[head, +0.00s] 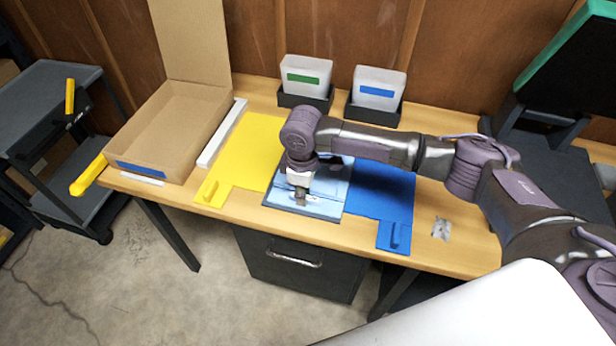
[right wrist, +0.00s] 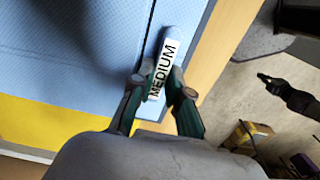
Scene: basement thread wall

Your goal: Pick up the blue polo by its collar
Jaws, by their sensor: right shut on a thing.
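The blue polo (head: 332,188) is light blue and lies folded flat on a dark board between a yellow mat and a blue mat; it fills much of the right wrist view (right wrist: 90,55). My right gripper (head: 301,197) points down at the polo's front edge. My arm hides part of the polo. My left gripper is not in view.
The yellow mat (head: 252,148) and blue mat (head: 385,192) flank the board. An open cardboard box (head: 175,125) stands at the left. Two bins, with a green label (head: 305,80) and a blue label (head: 377,88), stand behind. A small grey packet (head: 441,229) lies at the right.

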